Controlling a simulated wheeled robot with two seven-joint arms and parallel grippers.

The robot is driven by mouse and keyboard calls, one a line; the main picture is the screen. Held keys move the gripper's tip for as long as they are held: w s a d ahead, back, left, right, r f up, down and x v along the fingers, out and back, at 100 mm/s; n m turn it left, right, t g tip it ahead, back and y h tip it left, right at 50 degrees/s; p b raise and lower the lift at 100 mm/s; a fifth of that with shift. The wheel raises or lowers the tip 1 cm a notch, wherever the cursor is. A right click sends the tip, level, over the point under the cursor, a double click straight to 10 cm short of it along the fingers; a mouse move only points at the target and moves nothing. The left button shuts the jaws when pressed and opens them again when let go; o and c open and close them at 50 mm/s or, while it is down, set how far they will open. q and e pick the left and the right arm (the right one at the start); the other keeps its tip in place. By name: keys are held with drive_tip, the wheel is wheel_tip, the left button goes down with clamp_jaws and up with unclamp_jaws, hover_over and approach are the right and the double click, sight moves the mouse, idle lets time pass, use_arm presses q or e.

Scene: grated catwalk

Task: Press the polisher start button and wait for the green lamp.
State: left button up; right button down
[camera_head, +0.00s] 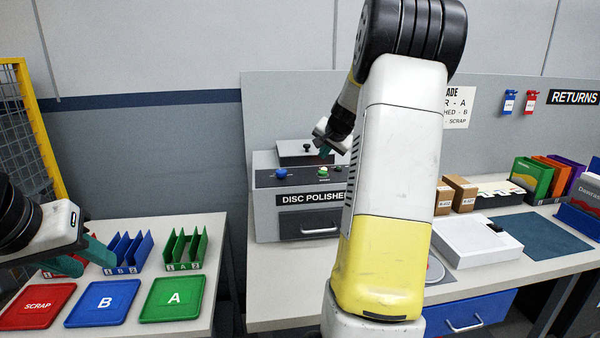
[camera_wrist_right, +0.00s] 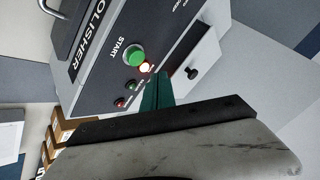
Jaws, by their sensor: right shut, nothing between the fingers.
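The disc polisher (camera_head: 264,218) is a grey box on the bench, in the middle of the head view. Its green START button (camera_head: 323,171) is on the sloped panel and shows clearly in the right wrist view (camera_wrist_right: 134,57). Beside the button a lamp (camera_wrist_right: 146,67) glows whitish-orange. A green lamp (camera_wrist_right: 130,86) and a red lamp (camera_wrist_right: 119,102) look unlit. My right gripper (camera_head: 325,152) is shut and empty; its teal fingers (camera_wrist_right: 158,88) are over the panel near the lamps, apart from the button. My left gripper (camera_head: 98,252) is above the trays; its opening is unclear.
A blue knob (camera_head: 281,173) is on the panel's left. Red SCRAP (camera_head: 38,306), blue B (camera_head: 102,302) and green A (camera_head: 172,298) trays lie on the left table. A white box (camera_head: 476,241) and cartons (camera_head: 460,193) are on the right bench. My right arm hides the polisher's right side.

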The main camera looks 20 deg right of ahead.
drive_tip(key=shift+r, duration=1.15)
drive_tip(key=shift+a, duration=0.15)
drive_tip(key=s+a+r+n+g+y, duration=0.1)
drive_tip(key=s+a+r+n, duration=0.15)
drive_tip(key=s+a, duration=0.55)
drive_tip(key=s+a+r+n+y, duration=0.2)
drive_tip(key=s+a+n, duration=0.1)
drive_tip(key=s+a, duration=0.55)
drive_tip(key=s+a+f+n+g, duration=0.1)
drive_tip(key=s+a+f+n, duration=0.1)
drive_tip(key=s+a, duration=0.3)
drive_tip(key=s+a+f+n+g, duration=0.1)
drive_tip(key=s+a, duration=0.4)
drive_tip(key=s, duration=0.8)
drive_tip(key=f+n, duration=0.1)
drive_tip(key=n, duration=0.1)
drive_tip(key=shift+a+f+n, duration=0.35)
drive_tip(key=shift+f, duration=0.05)
